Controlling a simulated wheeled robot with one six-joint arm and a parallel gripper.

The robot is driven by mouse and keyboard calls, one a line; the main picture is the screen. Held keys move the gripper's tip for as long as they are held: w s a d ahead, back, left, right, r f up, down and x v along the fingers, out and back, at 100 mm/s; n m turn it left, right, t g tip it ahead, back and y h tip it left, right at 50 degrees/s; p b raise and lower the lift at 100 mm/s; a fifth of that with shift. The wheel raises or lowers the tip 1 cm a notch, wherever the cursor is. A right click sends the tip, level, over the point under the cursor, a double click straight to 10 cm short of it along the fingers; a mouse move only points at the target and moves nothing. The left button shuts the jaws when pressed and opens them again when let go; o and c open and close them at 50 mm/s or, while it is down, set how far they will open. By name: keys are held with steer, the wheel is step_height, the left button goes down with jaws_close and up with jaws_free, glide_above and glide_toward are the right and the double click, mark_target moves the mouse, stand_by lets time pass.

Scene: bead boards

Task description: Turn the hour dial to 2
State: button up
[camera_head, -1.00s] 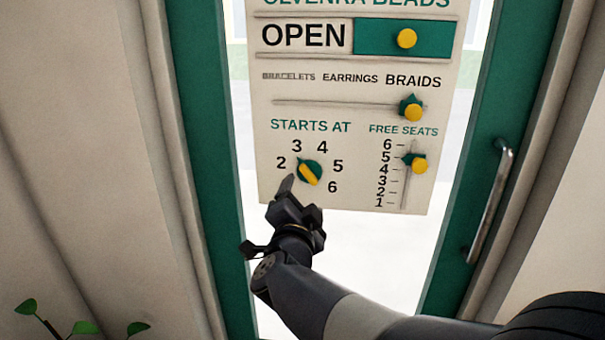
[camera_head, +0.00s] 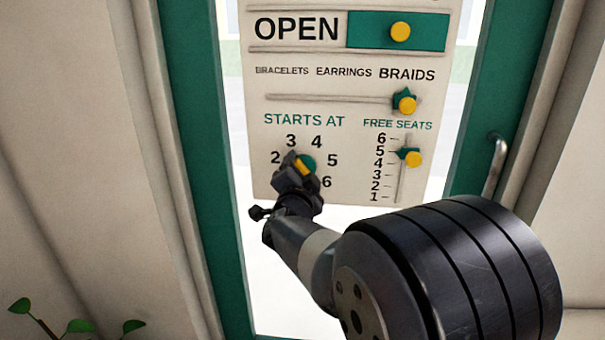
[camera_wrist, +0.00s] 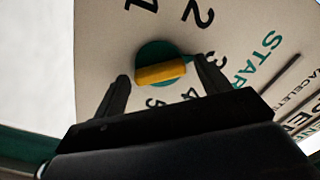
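The hour dial is a round green knob (camera_head: 309,163) with a yellow bar handle, under "STARTS AT" on the white sign. In the wrist view the knob (camera_wrist: 153,50) is between my fingertips, with its yellow bar (camera_wrist: 161,73) lying across the gap. The 2 (camera_head: 275,157) is left of the dial. My gripper (camera_head: 295,168) is at the dial's lower left, covering part of it. Its fingers (camera_wrist: 164,82) are open, one beyond each bar end, with gaps showing.
The board also has an OPEN slide with a yellow knob (camera_head: 400,32), a service slider (camera_head: 404,101) at BRAIDS, and a seats slider (camera_head: 411,156) near 5. A metal door handle (camera_head: 496,165) is on the right. A plant (camera_head: 78,326) is at lower left.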

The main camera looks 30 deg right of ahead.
steer(key=c, duration=0.9)
steer(key=shift+n+p, duration=0.3)
steer(key=n+p, duration=0.1)
steer(key=n, duration=0.1)
steer(key=shift+r+n+p, duration=0.15)
steer(key=shift+n+p, duration=1)
steer(key=shift+n, duration=1.05)
steer(key=o, duration=1)
